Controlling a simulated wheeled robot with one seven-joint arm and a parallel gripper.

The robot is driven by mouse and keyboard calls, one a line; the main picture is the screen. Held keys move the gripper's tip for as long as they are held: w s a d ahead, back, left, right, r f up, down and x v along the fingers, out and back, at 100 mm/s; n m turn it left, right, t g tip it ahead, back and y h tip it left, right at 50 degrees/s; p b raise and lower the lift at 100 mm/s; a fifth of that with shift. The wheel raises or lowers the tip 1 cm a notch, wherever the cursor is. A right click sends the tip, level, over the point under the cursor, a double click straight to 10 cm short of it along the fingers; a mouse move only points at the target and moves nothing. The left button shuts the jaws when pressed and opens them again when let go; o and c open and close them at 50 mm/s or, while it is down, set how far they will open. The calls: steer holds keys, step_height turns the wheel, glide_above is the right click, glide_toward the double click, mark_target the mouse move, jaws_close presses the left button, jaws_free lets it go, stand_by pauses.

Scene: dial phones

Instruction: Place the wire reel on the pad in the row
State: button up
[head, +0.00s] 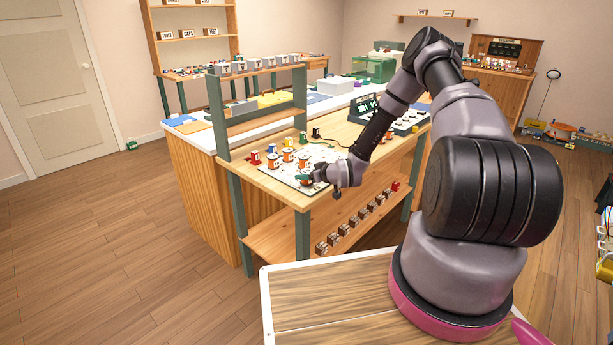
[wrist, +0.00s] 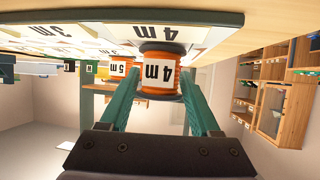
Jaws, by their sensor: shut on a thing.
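My gripper (head: 309,179) is at the front part of the white board (head: 272,172) on the wooden workbench. In the wrist view, which shows the scene upside down, its teal fingers (wrist: 159,88) are shut on an orange wire reel (wrist: 155,71) labelled "4 m". The reel's end is at the board, over or beside a white pad (wrist: 176,33) marked "4 m", and hides part of it. I cannot tell whether reel and board touch. Another pad marked "3 m" (wrist: 65,31) shows to the left. A reel labelled "5 m" (wrist: 118,69) stands farther back.
Other orange reels (head: 287,154) stand on the board near my gripper. Red (head: 255,157) and blue (head: 272,149) reels stand along its far side. A raised shelf (head: 262,115) rises at the bench's left. Several small blocks (head: 345,227) line the lower shelf.

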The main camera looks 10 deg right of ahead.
steer(key=shift+f, duration=0.15)
steer(key=o, duration=1.4)
steer(key=shift+o, duration=0.2)
